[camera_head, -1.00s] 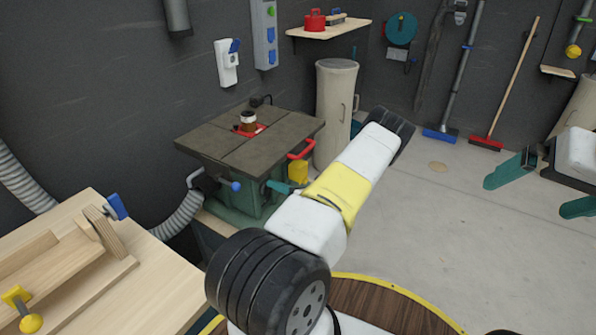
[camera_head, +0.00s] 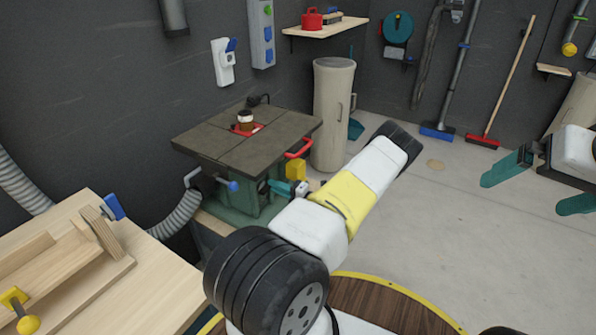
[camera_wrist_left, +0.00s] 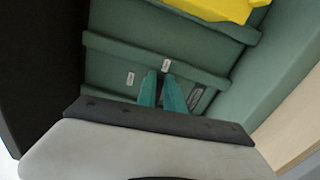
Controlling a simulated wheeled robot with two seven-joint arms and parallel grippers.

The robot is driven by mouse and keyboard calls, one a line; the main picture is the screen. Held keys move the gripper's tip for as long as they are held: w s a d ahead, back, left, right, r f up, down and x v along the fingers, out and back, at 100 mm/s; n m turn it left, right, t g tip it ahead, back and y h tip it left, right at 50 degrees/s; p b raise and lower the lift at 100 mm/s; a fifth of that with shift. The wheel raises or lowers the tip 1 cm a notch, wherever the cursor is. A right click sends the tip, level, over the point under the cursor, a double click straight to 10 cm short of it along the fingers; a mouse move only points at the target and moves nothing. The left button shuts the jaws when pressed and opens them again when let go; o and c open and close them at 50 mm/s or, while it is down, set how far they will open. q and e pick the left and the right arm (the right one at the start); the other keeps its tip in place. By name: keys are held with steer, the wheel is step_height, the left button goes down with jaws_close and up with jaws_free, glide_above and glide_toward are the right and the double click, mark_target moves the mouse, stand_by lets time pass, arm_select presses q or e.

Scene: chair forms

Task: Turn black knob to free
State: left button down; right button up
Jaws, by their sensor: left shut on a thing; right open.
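A dark round part (camera_head: 263,187), which looks like the black knob, shows on the front of the green machine (camera_head: 240,212) in the head view. My left gripper (camera_head: 270,186) is at that part, its teal fingers pointing left into the machine's front. In the left wrist view my left gripper (camera_wrist_left: 159,78) has its fingers close together against the green panel. My right gripper (camera_head: 524,196) is open and empty at the right, over the floor.
A red handle (camera_head: 300,149) and a yellow box (camera_head: 296,170) are close to my left gripper; yellow also shows in the left wrist view (camera_wrist_left: 215,8). A blue-tipped lever (camera_head: 233,186) and a grey hose (camera_head: 176,218) are left of it. A wooden bench (camera_head: 155,285) stands front left.

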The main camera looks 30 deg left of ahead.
arm_select(q)
steer(key=shift+f+m, duration=0.15)
steer(key=shift+m, duration=0.35)
steer(key=c, duration=1.5)
jaws_free()
steer(key=shift+o, duration=0.2)
steer(key=shift+d, duration=0.1)
steer(key=d, duration=0.7)
steer(key=shift+s+d, duration=0.3)
steer(key=shift+d, duration=0.05)
